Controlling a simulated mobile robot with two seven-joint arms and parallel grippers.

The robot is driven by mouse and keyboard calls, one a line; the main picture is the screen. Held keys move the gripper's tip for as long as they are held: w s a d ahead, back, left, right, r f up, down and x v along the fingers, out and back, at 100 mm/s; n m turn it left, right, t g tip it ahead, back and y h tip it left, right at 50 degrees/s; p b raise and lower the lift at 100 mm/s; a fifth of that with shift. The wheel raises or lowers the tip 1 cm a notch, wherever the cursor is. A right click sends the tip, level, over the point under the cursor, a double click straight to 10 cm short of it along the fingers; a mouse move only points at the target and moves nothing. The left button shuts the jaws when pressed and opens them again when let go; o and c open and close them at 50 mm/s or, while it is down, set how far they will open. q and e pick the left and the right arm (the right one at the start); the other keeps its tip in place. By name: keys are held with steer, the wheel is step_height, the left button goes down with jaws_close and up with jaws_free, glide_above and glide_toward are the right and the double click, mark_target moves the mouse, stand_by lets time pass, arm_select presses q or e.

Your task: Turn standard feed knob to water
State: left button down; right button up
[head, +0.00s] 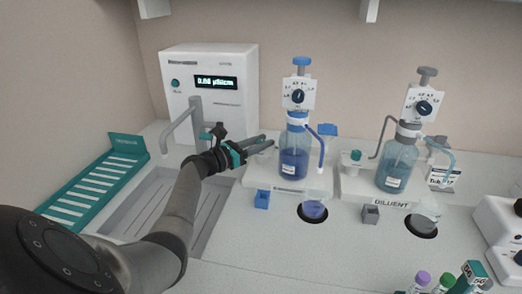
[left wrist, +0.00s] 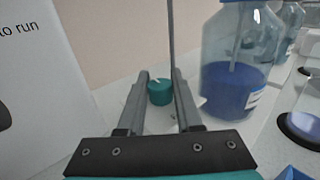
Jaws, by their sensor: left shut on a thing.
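The teal standard feed knob (left wrist: 160,93), with a pale pointer mark on top, sits between the two fingers of my left gripper (left wrist: 163,82) in the left wrist view. The fingers are shut on it. In the head view my left gripper (head: 268,143) reaches in from the left to the left side of the standard bottle (head: 294,163), which holds blue liquid. The knob is hidden behind the fingers there. The bottle also shows in the left wrist view (left wrist: 232,85), right of the fingers. My right gripper is not in view.
A white meter (head: 208,62) with a tap and a sink tray stand behind and beside my left arm. A teal rack (head: 95,180) is at left. The diluent bottle (head: 396,168) and its teal knob (head: 355,156) stand right. A flask (head: 315,208) is near the standard bottle.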

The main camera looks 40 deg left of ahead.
arm_select(q)
steer(key=shift+r+m+h+b, duration=0.15)
steer(key=shift+m+h+b, duration=0.5)
steer(key=shift+h, duration=0.25)
steer(key=c, duration=0.6)
jaws_free()
steer(key=p+v, duration=0.1)
steer(key=v, duration=0.6)
steer(key=p+v, duration=0.1)
steer(key=v, duration=0.7)
steer(key=shift+s+a+r, duration=0.1)
steer(key=shift+r, duration=0.05)
